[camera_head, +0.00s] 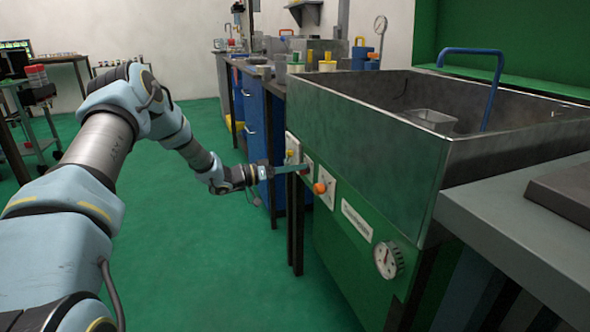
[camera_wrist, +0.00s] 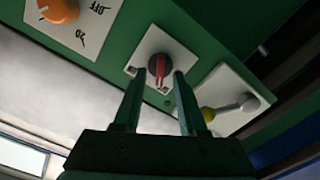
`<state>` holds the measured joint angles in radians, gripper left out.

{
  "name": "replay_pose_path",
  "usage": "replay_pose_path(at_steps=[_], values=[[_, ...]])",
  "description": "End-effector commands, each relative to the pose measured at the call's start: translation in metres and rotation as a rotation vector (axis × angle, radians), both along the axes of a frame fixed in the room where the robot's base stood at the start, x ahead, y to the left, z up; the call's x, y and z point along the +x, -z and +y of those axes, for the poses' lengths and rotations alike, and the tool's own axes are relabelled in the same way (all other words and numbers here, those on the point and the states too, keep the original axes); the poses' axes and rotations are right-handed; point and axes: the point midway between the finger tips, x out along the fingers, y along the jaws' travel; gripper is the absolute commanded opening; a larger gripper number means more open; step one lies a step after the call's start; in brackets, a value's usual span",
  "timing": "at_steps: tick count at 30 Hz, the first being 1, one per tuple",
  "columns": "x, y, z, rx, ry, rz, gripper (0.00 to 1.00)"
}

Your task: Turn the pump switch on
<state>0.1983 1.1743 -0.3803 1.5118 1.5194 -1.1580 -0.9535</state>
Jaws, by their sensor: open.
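A round dark rotary switch (camera_wrist: 160,70) with a red bar handle sits on a white plate on the green panel in the wrist view. I cannot read a pump label on it. My gripper (camera_wrist: 159,72) is open, its two dark fingertips on either side of this knob. A gap shows on both sides, more clearly on the right, and contact cannot be made out. In the head view my gripper (camera_head: 300,168) reaches the green front panel and hides most of this switch.
An orange dial (camera_head: 319,188) is beside the switch, and also shows in the wrist view (camera_wrist: 58,10). On the other side is a plate with a yellow-tipped lever (camera_wrist: 208,113). A gauge (camera_head: 388,260) is on the green tank (camera_head: 375,145). Green floor (camera_head: 215,270) is clear.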

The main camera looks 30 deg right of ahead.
Motion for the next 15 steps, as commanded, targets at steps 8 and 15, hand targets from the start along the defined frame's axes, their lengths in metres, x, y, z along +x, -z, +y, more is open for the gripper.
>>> replay_pose_path(at_steps=[8, 15], values=[[-0.0001, 0.0001, -0.0004, 0.0, 0.0, 0.0, 0.37], [-0.0001, 0.0001, -0.0003, 0.0, 0.0, 0.0, 0.1]])
